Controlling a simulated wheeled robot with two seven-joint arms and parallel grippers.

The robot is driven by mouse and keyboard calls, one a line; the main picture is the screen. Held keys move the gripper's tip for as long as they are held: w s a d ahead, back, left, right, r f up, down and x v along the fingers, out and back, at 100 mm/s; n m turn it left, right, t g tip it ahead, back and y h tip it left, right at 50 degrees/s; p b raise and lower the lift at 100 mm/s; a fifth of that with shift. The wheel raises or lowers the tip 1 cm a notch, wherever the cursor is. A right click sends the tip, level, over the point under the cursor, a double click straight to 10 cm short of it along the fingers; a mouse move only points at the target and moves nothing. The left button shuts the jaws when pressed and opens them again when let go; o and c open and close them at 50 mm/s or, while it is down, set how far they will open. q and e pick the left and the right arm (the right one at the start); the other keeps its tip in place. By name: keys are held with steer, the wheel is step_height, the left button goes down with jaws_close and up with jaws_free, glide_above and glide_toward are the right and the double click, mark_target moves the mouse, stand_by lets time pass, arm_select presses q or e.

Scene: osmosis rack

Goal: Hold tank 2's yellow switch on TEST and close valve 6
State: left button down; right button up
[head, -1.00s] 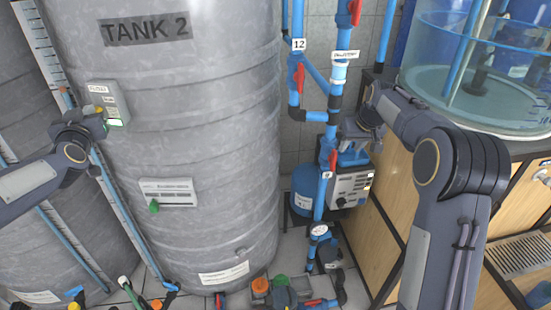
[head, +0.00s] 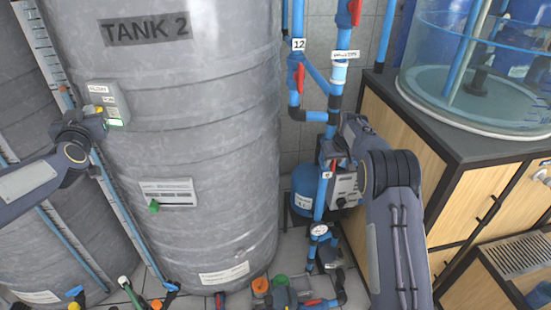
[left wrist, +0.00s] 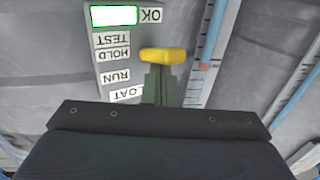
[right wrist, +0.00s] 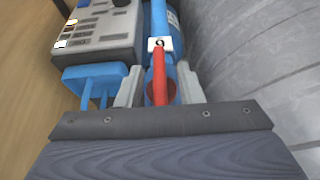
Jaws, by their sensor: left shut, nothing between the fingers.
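The yellow switch (left wrist: 163,54) sits beside tank 2's label strip (left wrist: 115,60), level with the HOLD and TEST labels; its exact setting is hard to tell. A green-edged lit window (left wrist: 114,16) shows beside OK. My left gripper (left wrist: 160,75) is shut and empty, its tips at the switch and seemingly touching it. In the head view it is at the switch box (head: 104,93). The red valve handle (right wrist: 160,72) lies along a blue pipe by a small white tag (right wrist: 160,44), which shows in the head view (head: 327,175). My right gripper (right wrist: 160,90) is open, fingers on both sides of the handle.
A grey control box (right wrist: 95,28) and blue bracket (right wrist: 95,80) are close beside my right fingers. The tank wall (right wrist: 265,60) is on the other side. A wooden cabinet (head: 405,135) stands right of the pipes. Another red-handled valve (head: 300,77) is above.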

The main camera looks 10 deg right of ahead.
steer(key=shift+w+f, duration=0.2)
steer(key=shift+f, duration=0.25)
steer(key=shift+c, duration=0.2)
jaws_close()
steer(key=shift+y, duration=0.3)
steer(key=m+y, duration=0.1)
steer(key=y, duration=0.3)
steer(key=shift+f, duration=0.1)
steer(key=m+y, duration=0.1)
steer(key=y, duration=0.4)
steer(key=shift+a+t, duration=0.2)
steer(key=shift+t, duration=0.2)
